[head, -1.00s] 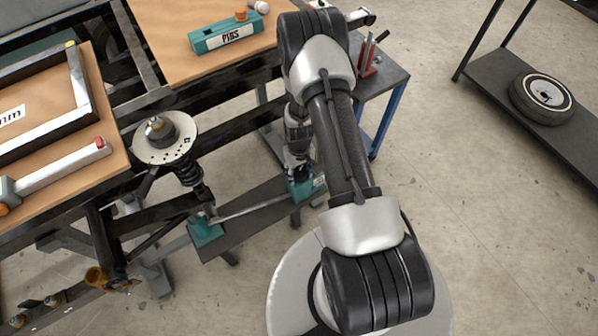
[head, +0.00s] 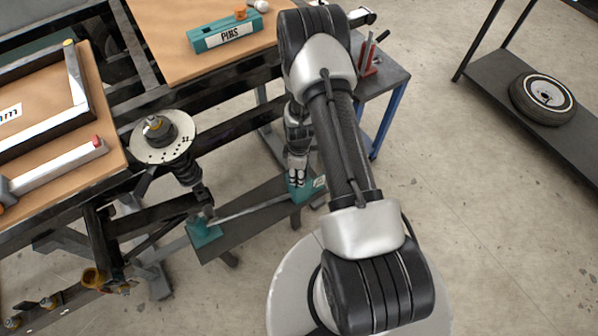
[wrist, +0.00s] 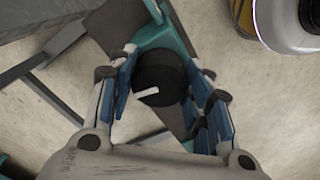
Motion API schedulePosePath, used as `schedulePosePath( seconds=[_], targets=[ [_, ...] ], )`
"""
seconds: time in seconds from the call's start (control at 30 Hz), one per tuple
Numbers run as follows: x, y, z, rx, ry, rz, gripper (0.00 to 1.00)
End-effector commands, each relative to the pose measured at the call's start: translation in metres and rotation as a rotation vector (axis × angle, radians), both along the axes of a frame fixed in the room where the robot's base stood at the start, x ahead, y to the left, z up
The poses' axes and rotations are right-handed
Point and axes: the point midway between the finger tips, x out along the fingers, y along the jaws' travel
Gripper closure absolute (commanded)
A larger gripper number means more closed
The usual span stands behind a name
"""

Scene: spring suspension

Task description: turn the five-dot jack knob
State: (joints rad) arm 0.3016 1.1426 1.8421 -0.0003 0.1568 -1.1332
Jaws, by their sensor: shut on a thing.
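A round black knob (wrist: 160,76) with a white pointer line shows in the wrist view, on the teal block (wrist: 157,37) of the jack. My gripper (wrist: 163,90) is shut on the knob, its blue-padded fingers on either side of it. In the head view my gripper (head: 297,178) points down over the right teal block (head: 307,189), which carries a small pale label (head: 319,182). The label's dots are too small to count. The knob is hidden behind my gripper there. A second teal block (head: 204,233) stands at the jack's left end.
A spring strut with a perforated disc (head: 150,155) stands left of the jack. Workbenches (head: 172,62) with a teal PIBS box (head: 224,34) lie behind. A small table (head: 388,80) stands close behind my arm. A shelf with a wheel (head: 543,98) is at right.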

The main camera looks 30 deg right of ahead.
Motion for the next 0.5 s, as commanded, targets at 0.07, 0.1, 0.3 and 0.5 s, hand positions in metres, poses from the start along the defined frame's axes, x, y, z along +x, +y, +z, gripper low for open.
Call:
schedulePosePath(
  seconds=[0.07,0.1,0.3,0.5],
  targets=[
    [-0.0001,0.0000,-0.0001,0.001,0.001,0.050,0.78],
    [-0.0002,0.0001,-0.0001,0.001,0.001,0.072,0.78],
    [-0.0002,0.0001,0.0000,0.001,0.001,0.154,0.78],
    [-0.0003,0.0000,0.0000,0.001,0.001,0.193,0.78]
  ],
)
